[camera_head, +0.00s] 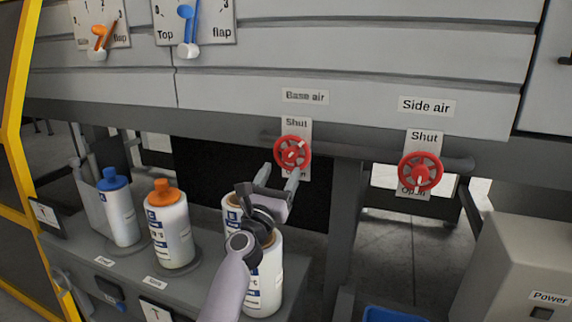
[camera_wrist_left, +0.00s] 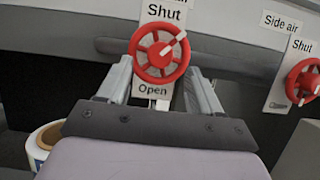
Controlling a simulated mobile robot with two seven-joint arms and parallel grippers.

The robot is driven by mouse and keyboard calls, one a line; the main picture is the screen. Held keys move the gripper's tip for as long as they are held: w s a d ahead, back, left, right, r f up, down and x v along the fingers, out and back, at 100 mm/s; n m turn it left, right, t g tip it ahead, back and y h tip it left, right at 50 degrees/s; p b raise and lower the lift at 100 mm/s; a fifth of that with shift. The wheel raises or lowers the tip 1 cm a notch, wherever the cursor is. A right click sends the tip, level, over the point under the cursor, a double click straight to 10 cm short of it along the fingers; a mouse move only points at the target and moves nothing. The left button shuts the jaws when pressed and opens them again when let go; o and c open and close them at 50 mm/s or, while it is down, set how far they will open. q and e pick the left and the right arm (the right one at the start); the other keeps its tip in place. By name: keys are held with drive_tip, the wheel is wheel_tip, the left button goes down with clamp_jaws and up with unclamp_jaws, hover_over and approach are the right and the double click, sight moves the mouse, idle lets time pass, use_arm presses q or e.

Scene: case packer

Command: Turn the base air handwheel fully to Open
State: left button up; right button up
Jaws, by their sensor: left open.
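The base air handwheel (camera_head: 293,152) is a red spoked wheel on a pipe, under the "Base air" label (camera_head: 305,96). Its plate reads "Shut" above and "Open" below. In the left wrist view the wheel (camera_wrist_left: 159,54) has a white pointer that points up and to the right, nearer the Shut end. My left gripper (camera_head: 278,178) is open just below and in front of the wheel. In the left wrist view its two fingers (camera_wrist_left: 152,88) stand apart to the lower left and lower right of the wheel. I cannot tell whether they touch it. My right gripper is not in view.
The red side air handwheel (camera_head: 420,172) is to the right on the same pipe. Several bottles, including one with a blue cap (camera_head: 121,210) and one with an orange cap (camera_head: 168,228), stand on a grey shelf at left. A grey power box (camera_head: 520,265) stands lower right.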

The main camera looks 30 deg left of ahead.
sight(288, 157)
use_arm(q)
drive_tip(key=shift+x, duration=2.15)
drive_tip(key=c, duration=1.1)
